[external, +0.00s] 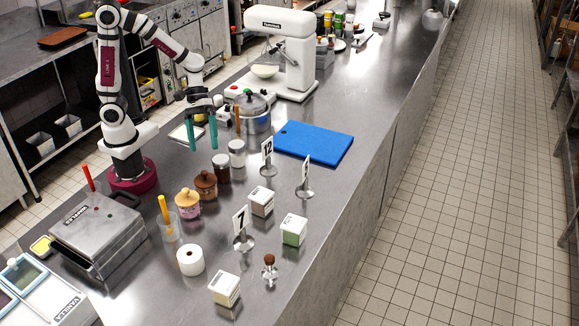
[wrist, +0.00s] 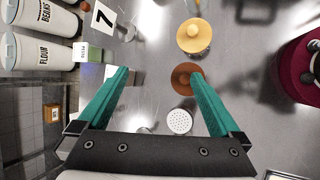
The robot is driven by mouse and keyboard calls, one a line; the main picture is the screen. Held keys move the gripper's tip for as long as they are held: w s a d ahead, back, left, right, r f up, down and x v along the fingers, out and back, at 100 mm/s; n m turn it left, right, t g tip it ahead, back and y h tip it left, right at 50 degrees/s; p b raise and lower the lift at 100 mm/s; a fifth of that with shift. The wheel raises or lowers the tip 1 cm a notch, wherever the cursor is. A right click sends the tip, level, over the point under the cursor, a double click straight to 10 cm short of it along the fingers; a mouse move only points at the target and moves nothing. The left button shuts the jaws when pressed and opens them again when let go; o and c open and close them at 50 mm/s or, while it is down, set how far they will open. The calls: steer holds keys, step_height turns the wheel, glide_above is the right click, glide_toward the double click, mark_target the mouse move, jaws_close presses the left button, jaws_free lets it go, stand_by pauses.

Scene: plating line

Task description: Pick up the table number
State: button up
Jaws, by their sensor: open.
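Three table numbers on round metal stands stand on the steel counter: a white card marked 12 (external: 267,151), one marked 7 (external: 240,220), and a third (external: 305,169) whose digit is hard to read. The 7 card (wrist: 103,17) also shows at the upper left of the wrist view. My gripper (external: 202,147) has two teal fingers, apart and empty, pointing down above the counter to the left of the 12 card.
A lidded pot (external: 250,118) and a white mixer (external: 280,50) stand behind. A blue board (external: 314,144) lies to the right. Jars (external: 188,204), small cartons (external: 293,230) and a paper roll (external: 190,261) crowd the front. The counter's right strip is fairly clear.

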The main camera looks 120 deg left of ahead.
steer(key=w+a+f+n+t+y, duration=0.1)
steer(key=w+a+f+n+t, duration=0.2)
steer(key=a+n, duration=0.65)
steer(key=n+t+y, duration=0.2)
steer(key=n+y, duration=0.1)
steer(key=n, duration=0.4)
glide_toward(268, 156)
steer(key=shift+n, duration=0.45)
steer(key=x, duration=1.3)
steer(key=shift+s+a+f, duration=0.1)
steer(key=shift+a+f, duration=0.05)
steer(key=shift+f, duration=0.05)
steer(key=c, duration=1.5)
